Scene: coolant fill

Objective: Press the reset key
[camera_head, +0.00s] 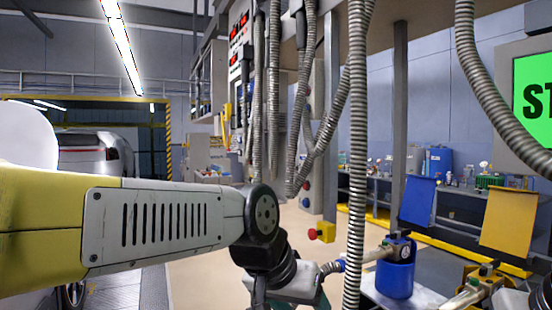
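I cannot make out a key marked as reset. A red button on a yellow box (322,232) stands out in the middle, beyond the hanging hoses. A panel with red displays (239,27) is at the top, left of centre, partly hidden by hoses. A green screen (534,98) at the right edge shows the letters "ST" and is cut off by the frame. My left arm comes in from the left and bends down at its dark joint to the bottom edge. I cannot see the fingers of my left gripper. My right gripper is not in view.
Ribbed metal hoses (358,150) hang in front of me. A blue container (396,278) with a gauge fitting (404,252) stands at the lower right. Blue (417,201) and yellow (508,218) panels are behind it. A workbench (462,190) and a car (95,152) are farther back.

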